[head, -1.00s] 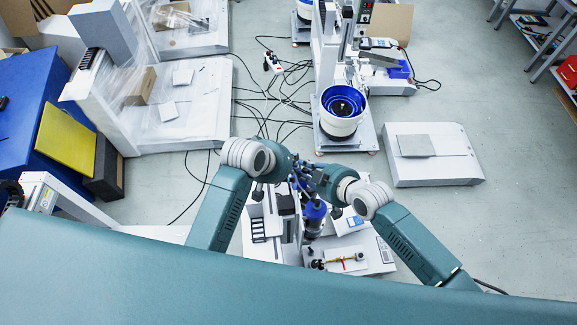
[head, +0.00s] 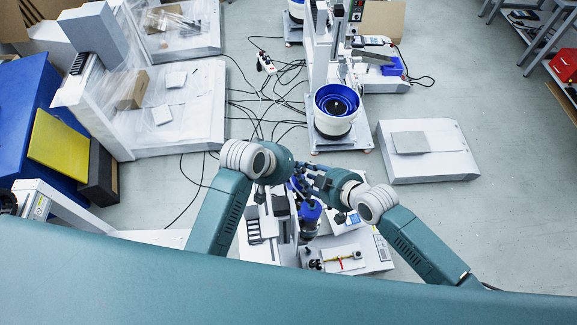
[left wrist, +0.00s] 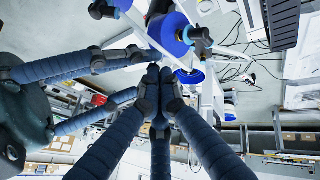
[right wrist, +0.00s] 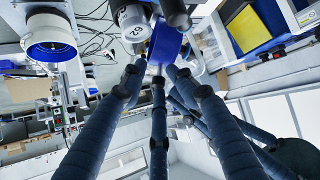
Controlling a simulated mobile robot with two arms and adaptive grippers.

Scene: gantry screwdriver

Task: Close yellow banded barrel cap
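On the workbench (head: 375,253) in front of me lies a small red and yellow rod-like part (head: 341,259) with a dark knob at one end. It may be the yellow banded barrel and cap, but it is too small to tell whether a cap is open. My left gripper (head: 296,182) and right gripper (head: 312,180) are close together above the bench, left of that part. In the left wrist view my left fingertips (left wrist: 158,76) sit close together. In the right wrist view my right fingers (right wrist: 156,72) are spread, with nothing visibly held between them.
A blue cylindrical tool (head: 311,214) stands just below the grippers. A white feeder with a blue bowl (head: 337,98) stands farther back. A white box (head: 428,165) sits on the floor at the right. Cables (head: 272,100) lie on the floor at the left.

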